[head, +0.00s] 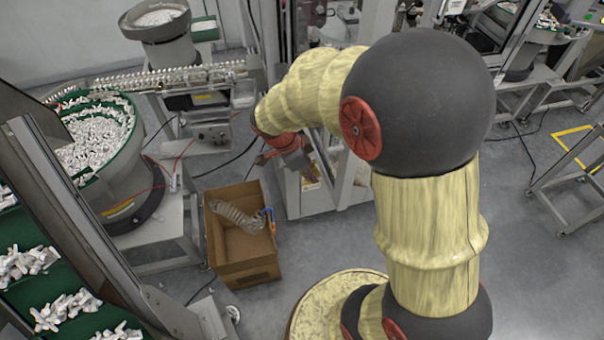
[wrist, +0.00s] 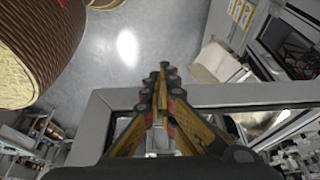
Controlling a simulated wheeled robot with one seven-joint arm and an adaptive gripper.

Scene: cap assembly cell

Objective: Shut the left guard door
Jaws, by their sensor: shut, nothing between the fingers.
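My gripper shows clearly in the wrist view (wrist: 166,76). Its yellow-and-black fingers come together at the tips, with nothing between them. A grey metal frame (wrist: 245,96), which may belong to the left guard door, passes beneath the fingers and has a corner left of them. I cannot tell whether the fingers touch it. In the head view my arm covers much of the cell, and its red wrist end is beside the grey framed machine (head: 345,185). The fingertips are not clear there. How far the left guard door is open cannot be told.
A cardboard box (head: 243,272) with a clear hose stands on the floor left of the machine. Bowl feeders (head: 160,40) and a feed track are at the left. Grey floor (head: 530,290) is free at the right. A cable crosses the floor near the box.

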